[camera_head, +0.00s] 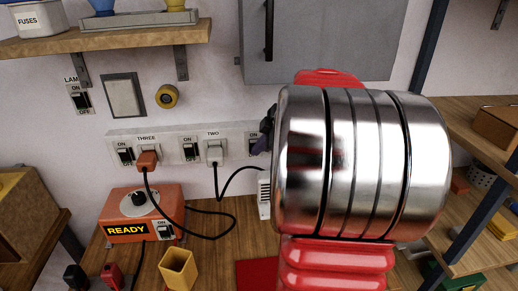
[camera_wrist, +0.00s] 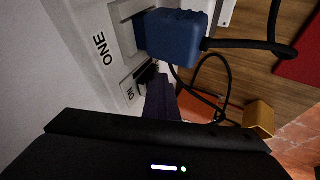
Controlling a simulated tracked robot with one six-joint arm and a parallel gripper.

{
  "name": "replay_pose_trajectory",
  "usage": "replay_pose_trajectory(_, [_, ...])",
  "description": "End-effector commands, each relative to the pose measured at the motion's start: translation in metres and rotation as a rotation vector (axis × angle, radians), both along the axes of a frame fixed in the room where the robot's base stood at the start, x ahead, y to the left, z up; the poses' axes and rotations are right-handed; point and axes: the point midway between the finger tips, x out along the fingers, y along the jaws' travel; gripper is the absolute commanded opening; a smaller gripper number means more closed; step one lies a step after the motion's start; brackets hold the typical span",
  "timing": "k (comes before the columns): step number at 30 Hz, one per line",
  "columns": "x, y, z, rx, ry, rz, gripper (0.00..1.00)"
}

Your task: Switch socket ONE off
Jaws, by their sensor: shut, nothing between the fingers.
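Socket ONE shows in the wrist view with its printed label (camera_wrist: 103,50) and a blue plug (camera_wrist: 176,36) pushed into it. Its black switch (camera_wrist: 147,74) sits beside the plug, next to an ON mark, and is partly covered by my gripper (camera_wrist: 158,88). My gripper is shut and empty, with its dark fingertips at the switch; I cannot tell whether they touch it. In the head view my gripper (camera_head: 267,128) is at the right of the white socket strip (camera_head: 172,132), beside that switch (camera_head: 254,146). My arm hides the rest of socket ONE there.
Socket THREE holds an orange plug (camera_head: 147,160) and socket TWO a white plug (camera_head: 214,151); their cables hang over the bench. An orange READY box (camera_head: 130,205) and a yellow pot (camera_head: 178,270) stand below. A grey cabinet (camera_head: 335,45) hangs above.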

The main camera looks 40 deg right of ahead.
Motion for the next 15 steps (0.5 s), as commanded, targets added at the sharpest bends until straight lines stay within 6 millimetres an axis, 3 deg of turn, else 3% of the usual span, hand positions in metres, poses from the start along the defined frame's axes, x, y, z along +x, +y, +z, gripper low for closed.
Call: replay_pose_trajectory(15, [0.002,0.001,0.017,-0.003,-0.004,0.002,0.0])
